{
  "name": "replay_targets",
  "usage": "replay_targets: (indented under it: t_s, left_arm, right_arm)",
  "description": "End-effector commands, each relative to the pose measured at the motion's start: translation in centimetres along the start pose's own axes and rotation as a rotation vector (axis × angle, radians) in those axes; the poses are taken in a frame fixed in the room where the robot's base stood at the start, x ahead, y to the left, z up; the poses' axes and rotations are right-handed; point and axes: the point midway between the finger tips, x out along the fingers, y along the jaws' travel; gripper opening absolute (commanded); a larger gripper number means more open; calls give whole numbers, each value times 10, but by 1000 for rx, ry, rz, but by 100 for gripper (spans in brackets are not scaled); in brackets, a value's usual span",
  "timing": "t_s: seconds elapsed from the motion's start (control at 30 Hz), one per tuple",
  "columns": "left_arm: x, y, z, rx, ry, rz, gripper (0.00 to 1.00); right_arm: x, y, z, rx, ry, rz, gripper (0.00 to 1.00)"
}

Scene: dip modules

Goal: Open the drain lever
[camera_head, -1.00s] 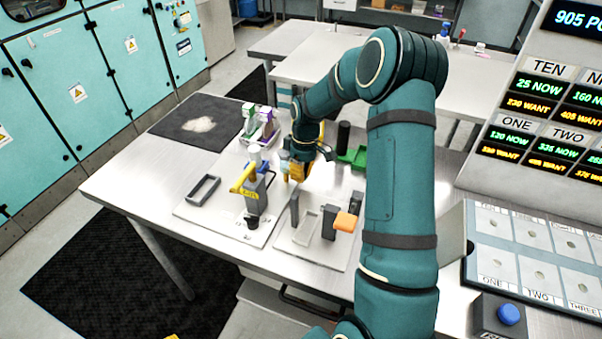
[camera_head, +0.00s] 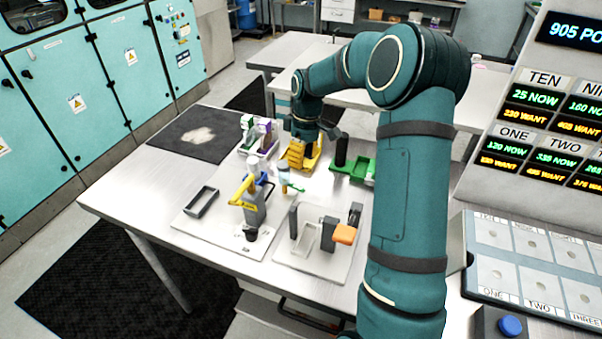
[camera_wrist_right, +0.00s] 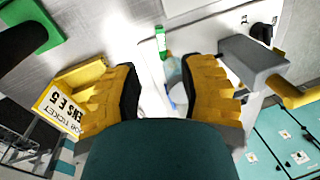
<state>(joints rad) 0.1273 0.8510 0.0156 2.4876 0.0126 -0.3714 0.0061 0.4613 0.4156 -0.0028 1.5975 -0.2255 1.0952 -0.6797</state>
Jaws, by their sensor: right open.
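A yellow lever handle (camera_head: 243,189) sits tilted on a grey upright block (camera_head: 254,208) on a pale plate; it also shows at the right in the right wrist view (camera_wrist_right: 300,93). An orange-ended lever (camera_head: 344,234) stands on a second plate to its right. I cannot read a drain label on either. My right gripper (camera_head: 298,160), with yellow ribbed fingers, is behind and right of the yellow lever, apart from it. In the right wrist view its fingers (camera_wrist_right: 160,92) are wide apart, with a small blue-and-clear item (camera_wrist_right: 174,80) visible between them. My left gripper is out of view.
A grey open tray (camera_head: 202,201) lies left of the lever. A green tray (camera_head: 352,167) is behind on the right, and a dark mat (camera_head: 190,135) lies at the back left. A yellow job-ticket holder (camera_wrist_right: 62,105) is beside one finger.

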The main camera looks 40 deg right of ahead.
Motion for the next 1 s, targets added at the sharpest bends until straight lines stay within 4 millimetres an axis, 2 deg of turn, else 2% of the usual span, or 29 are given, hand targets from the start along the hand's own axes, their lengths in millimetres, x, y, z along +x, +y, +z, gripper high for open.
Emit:
replay_targets:
  t_s: [0.1, 0.3, 1.0]
  left_arm:
    - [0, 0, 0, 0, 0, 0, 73]
    - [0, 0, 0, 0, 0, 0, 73]
    - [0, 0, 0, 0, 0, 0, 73]
  right_arm:
    - [-16, 0, 0, 0, 1, 1, 41]
    - [-26, 0, 0, 0, -1, -1, 41]
    - [-26, 0, 0, 0, -1, -1, 41]
